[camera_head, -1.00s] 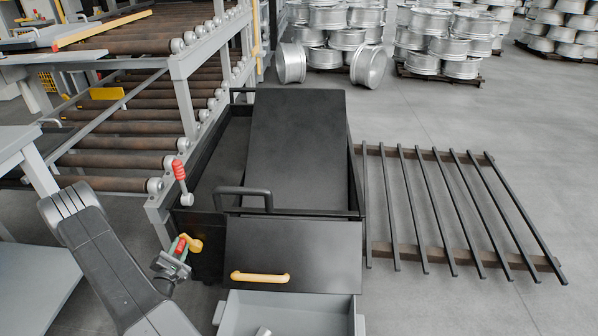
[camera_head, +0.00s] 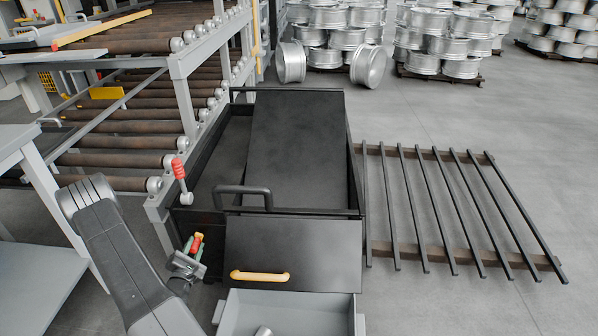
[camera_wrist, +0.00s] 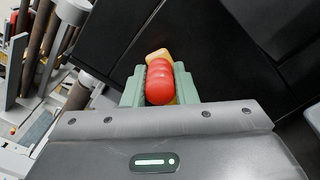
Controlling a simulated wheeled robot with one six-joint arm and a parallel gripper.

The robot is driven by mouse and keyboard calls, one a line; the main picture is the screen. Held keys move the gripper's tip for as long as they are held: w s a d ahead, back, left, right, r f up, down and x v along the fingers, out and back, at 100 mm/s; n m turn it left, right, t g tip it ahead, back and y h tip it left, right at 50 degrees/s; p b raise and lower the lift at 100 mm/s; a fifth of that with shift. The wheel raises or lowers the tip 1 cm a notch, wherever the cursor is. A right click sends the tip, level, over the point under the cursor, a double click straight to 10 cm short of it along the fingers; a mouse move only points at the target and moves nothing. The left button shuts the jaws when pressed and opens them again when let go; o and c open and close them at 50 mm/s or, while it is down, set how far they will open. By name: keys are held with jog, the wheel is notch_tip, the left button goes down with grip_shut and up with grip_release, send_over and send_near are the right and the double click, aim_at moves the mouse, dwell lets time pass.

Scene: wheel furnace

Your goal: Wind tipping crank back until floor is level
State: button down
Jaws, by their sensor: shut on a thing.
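The tipping crank shows as a small yellow arm (camera_head: 199,236) with a red grip, at the front left corner of a black cart. My gripper (camera_head: 194,250) is shut on the red grip (camera_wrist: 159,82). In the wrist view the grip sits between my green fingers, with the yellow crank arm (camera_wrist: 157,57) partly showing behind it. The floor, a flat black panel (camera_head: 297,150) inside the cart, looks tilted, higher on its right side. The crank's shaft is hidden.
A red-handled lever (camera_head: 180,170) stands just above the crank. A yellow-handled front flap (camera_head: 260,276) and a grey bin (camera_head: 290,312) are close on the right. A roller rack (camera_head: 115,140) stands left.

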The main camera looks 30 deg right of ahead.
jog(key=shift+s+d+f, duration=0.35)
jog(key=shift+d+f, duration=0.05)
jog(key=shift+d, duration=0.1)
jog(key=f+b, duration=0.1)
jog(key=s+d+f+b, duration=0.1)
jog(key=shift+d+f+b, duration=0.2)
jog(key=shift+f+b, duration=0.15)
jog(key=shift+f, duration=0.05)
jog(key=shift+w, duration=0.1)
notch_tip(320, 180, down, 3)
jog(key=b, duration=0.3)
jog(key=shift+a+f, duration=0.1)
jog(key=shift+a, duration=0.05)
jog(key=shift+w, duration=0.1)
